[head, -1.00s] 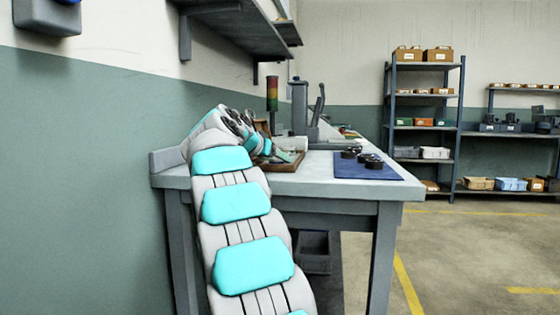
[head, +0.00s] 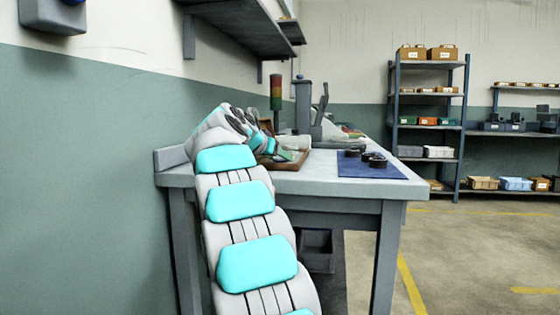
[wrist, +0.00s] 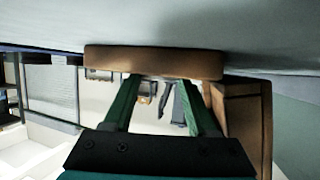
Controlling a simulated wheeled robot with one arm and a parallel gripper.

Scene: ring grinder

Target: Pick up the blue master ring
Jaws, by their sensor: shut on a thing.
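I cannot make out the blue master ring in either view. In the head view my arm reaches over the left end of the workbench to a brown wooden tray (head: 294,163), and its end is partly hidden there. In the wrist view my gripper (wrist: 162,82) shows two green fingers set apart. Their tips meet a brown wooden bar (wrist: 155,62) that hides them in part. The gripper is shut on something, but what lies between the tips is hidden.
Several dark round parts (head: 372,160) lie on a blue mat (head: 385,171) at the bench's right. A grey lever device (head: 306,110) and a red-green signal light (head: 276,92) stand behind the tray. A wall shelf (head: 235,22) hangs above. A brown wooden block (wrist: 240,120) stands right of the fingers.

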